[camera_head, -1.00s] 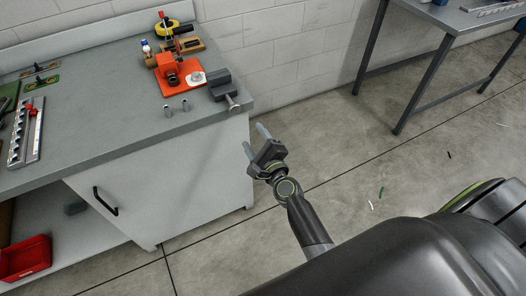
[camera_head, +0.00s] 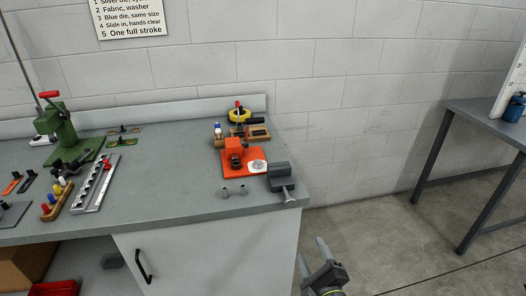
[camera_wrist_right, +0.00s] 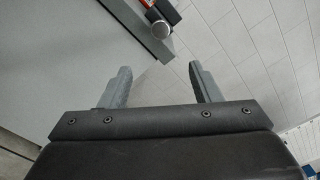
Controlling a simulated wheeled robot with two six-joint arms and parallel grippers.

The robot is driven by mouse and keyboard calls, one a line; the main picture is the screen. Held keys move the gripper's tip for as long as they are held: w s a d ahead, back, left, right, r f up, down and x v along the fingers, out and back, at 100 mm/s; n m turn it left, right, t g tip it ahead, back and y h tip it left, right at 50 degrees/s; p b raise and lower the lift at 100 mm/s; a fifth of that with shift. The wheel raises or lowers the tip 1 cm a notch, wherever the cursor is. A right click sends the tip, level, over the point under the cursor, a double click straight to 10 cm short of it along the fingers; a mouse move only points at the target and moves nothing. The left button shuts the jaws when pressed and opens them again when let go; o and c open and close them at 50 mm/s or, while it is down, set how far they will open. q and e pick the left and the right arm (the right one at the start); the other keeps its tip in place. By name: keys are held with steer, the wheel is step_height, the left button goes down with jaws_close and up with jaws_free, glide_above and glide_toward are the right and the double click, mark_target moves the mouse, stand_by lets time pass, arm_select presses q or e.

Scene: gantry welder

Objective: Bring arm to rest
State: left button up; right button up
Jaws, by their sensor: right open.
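My right gripper (camera_head: 314,262) shows at the bottom of the head view, beside the right end of the workbench and over the floor. Its two fingers are apart with nothing between them. The right wrist view shows the same open fingers (camera_wrist_right: 158,88), with the bench corner beyond them. My left gripper is not in the head view.
The grey workbench (camera_head: 180,200) holds a green press (camera_head: 62,130), an orange block on a plate (camera_head: 236,152), a grey vise (camera_head: 281,178) at its right corner, and a slotted rail (camera_head: 97,183). A second table (camera_head: 480,122) stands at right. Floor between them is clear.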

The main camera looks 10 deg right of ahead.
steer(key=s+d+f+n+g, duration=0.1)
steer(key=s+f+n+g, duration=0.3)
steer(key=f, duration=0.7)
steer(key=s+d+f+n+g, duration=0.1)
steer(key=s+f+n+g, duration=0.1)
steer(key=s+f+n, duration=0.6)
steer(key=s+d+f+n+g, duration=0.1)
steer(key=s+f+g, duration=0.2)
steer(key=f, duration=1)
steer(key=s+d+f+n+g, duration=0.2)
steer(key=s+f+n, duration=0.2)
steer(key=s, duration=0.5)
steer(key=s+d+f+n+g+h, duration=0.1)
steer(key=s+d+f+n+g, duration=0.1)
steer(key=s+f, duration=0.3)
steer(key=s+d+f+n+g, duration=0.2)
steer(key=s+f+n+g, duration=0.1)
steer(key=s, duration=1)
steer(key=f+n, duration=0.1)
steer(key=n, duration=0.1)
steer(key=shift+d+f+n+g+h, duration=0.15)
steer(key=shift+d+n+g+h, duration=0.15)
steer(key=shift+g, duration=0.1)
